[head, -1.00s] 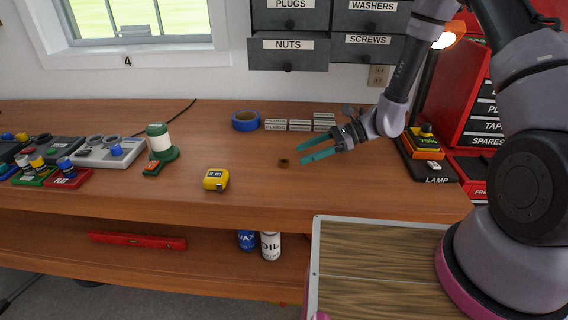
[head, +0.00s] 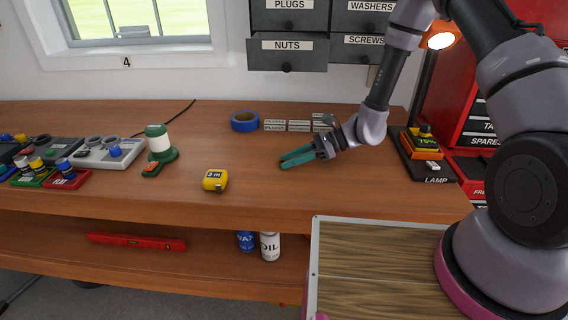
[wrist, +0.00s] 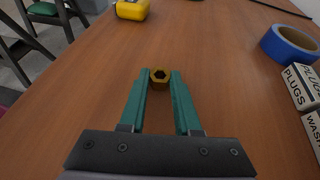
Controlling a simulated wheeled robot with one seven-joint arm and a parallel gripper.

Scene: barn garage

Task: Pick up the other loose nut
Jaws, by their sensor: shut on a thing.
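The loose nut (wrist: 160,78) is a small brass-coloured hex nut. In the wrist view it sits between the tips of my gripper's two green fingers (wrist: 160,88), which are closed against its sides. In the head view my gripper (head: 282,162) is low over the middle of the workbench, and its fingers hide the nut there. I cannot tell whether the nut still touches the bench top.
A yellow tape measure (head: 215,180) lies left of my gripper. A blue tape roll (head: 245,121) and several label plates (head: 275,125) lie behind it. The drawer marked NUTS (head: 288,54) is above, on the wall.

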